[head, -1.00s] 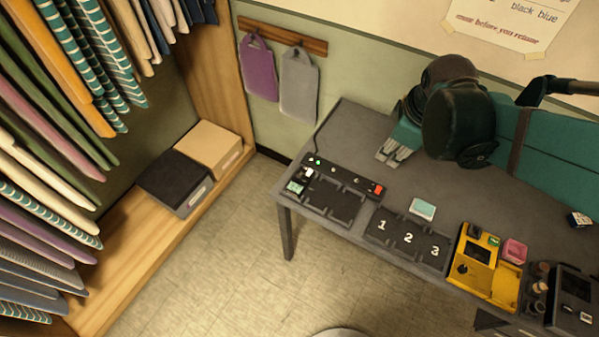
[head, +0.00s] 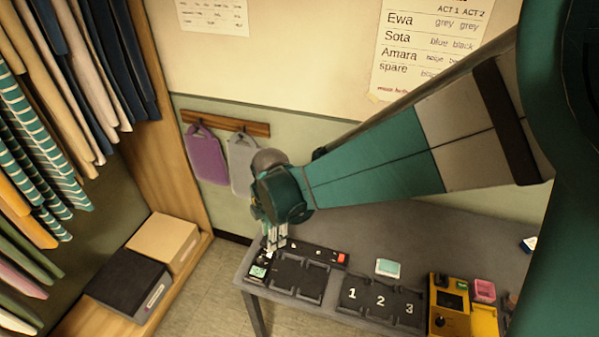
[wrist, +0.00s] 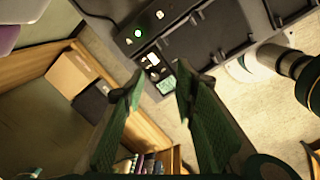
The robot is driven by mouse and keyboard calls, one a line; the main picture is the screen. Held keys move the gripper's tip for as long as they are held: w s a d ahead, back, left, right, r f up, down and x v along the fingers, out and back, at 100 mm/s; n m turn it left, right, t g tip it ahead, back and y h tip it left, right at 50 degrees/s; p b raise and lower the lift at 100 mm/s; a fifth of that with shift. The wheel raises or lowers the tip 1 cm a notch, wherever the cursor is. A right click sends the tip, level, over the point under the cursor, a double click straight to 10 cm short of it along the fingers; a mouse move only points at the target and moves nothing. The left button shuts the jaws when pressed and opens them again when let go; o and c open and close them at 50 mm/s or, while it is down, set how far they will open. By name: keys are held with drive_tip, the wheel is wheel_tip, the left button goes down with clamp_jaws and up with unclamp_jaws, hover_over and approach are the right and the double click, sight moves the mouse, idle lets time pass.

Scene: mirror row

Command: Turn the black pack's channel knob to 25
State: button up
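My gripper (head: 274,240) is over the left end of a black charging dock (head: 298,278). In the wrist view its two fingers (wrist: 159,82) are apart with nothing between the tips. A small black unit with a pale green screen (wrist: 166,85) and a white part (wrist: 154,60) lies beyond the fingertips; its screen also shows in the head view (head: 258,271). I cannot tell whether this is the black pack. No channel number is readable, and I cannot make out its knob for sure. The gripper partly hides this corner in the head view.
A green light (wrist: 138,33) glows on the dock. A numbered black tray (head: 382,317), a mint block (head: 388,267), a yellow device (head: 440,330) and a pink block (head: 484,290) stand to the right on the grey table (head: 440,232). The table's front edge is close.

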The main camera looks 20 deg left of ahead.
sight(260, 259)
drive_tip(key=a+f, duration=0.1)
drive_tip(key=s+a+f+n, duration=0.2)
drive_tip(key=a, duration=0.1)
drive_tip(key=shift+f, duration=0.1)
drive_tip(key=shift+f, duration=0.15)
drive_tip(key=shift+a+f+b, duration=0.15)
drive_tip(key=shift+f+b, duration=0.2)
drive_tip(key=shift+f, duration=3.35)
drive_tip(key=shift+c, duration=0.5)
drive_tip(key=c, duration=0.8)
